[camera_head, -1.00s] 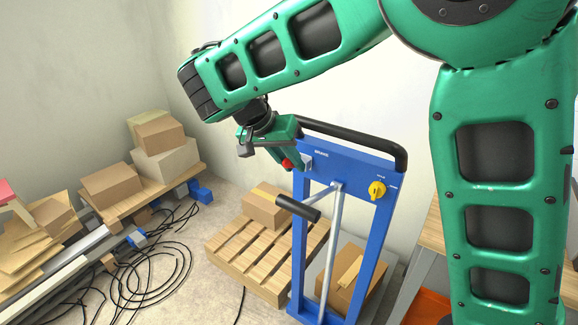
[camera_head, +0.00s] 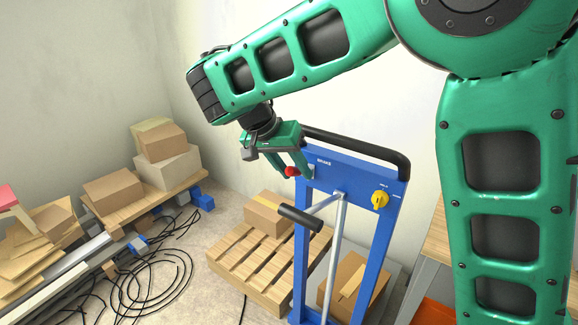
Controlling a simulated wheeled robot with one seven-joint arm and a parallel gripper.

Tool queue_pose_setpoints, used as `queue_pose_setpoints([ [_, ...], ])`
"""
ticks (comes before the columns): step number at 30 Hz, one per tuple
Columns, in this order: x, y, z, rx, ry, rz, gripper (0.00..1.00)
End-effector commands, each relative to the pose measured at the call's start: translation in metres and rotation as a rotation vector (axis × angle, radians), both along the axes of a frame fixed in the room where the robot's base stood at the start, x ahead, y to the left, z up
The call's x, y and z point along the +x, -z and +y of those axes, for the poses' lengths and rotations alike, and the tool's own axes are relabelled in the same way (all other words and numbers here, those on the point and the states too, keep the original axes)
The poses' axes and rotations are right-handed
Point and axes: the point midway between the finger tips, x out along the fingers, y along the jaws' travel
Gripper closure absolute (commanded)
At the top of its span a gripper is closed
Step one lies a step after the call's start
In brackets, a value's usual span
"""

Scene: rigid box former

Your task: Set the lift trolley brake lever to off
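The blue lift trolley (camera_head: 352,172) stands upright, with a black push handle (camera_head: 350,142) across its top. The brake lever shows as a red knob (camera_head: 291,171) at the upper left of the blue panel, by a small white "BRAKE" label. The lever's shaft is largely hidden. My gripper (camera_head: 292,173) is at the knob, pointing down and right. Its two green fingers are apart, with the knob between or just behind their tips. I cannot tell whether either finger touches it.
A yellow knob (camera_head: 380,200) is on the panel's right side. A black-gripped bar (camera_head: 300,218) sticks out in front of the trolley. A wooden pallet (camera_head: 262,262) with a carton stands behind left. Black cables (camera_head: 150,285) lie on the floor.

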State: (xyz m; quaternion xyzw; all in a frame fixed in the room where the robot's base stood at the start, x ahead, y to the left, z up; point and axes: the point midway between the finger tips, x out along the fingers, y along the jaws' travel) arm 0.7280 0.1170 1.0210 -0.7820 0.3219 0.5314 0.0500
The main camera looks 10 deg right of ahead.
Motion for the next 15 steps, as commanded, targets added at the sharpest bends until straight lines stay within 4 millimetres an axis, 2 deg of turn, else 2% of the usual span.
queue_pose_setpoints([
  [5, -0.003, -0.014, 0.009, 0.002, -0.002, -0.002, 0.63],
  [15, -0.017, -0.068, 0.038, 0.002, -0.004, -0.002, 0.63],
])
